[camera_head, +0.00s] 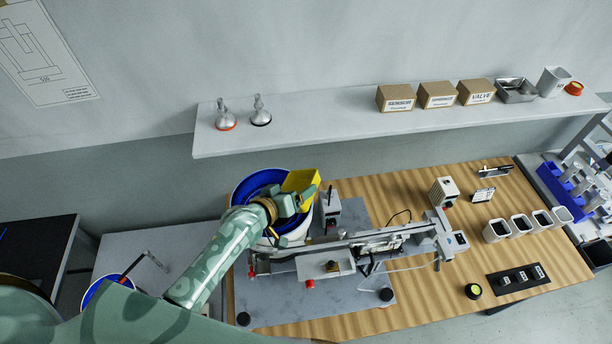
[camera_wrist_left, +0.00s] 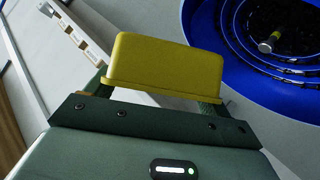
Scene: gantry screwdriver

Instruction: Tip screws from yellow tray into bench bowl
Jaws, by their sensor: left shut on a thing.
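My left gripper (camera_head: 303,194) is shut on the yellow tray (camera_head: 301,180), which it holds at the right rim of the large blue bowl (camera_head: 240,190). The blue bowl sits on a white round base on the bench. In the left wrist view the tray (camera_wrist_left: 165,60) sits between the two fingers, with its smooth outer side toward me; its inside is hidden. I cannot make out any screws. My right gripper is not in view.
A gantry rig (camera_head: 360,245) stands on a grey plate right of the bowl. A shelf (camera_head: 320,125) with boxes and two metal flasks runs behind. Several white cups (camera_head: 520,222) stand at the right of the wooden bench (camera_head: 430,305). Another blue bowl (camera_head: 96,292) is at lower left.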

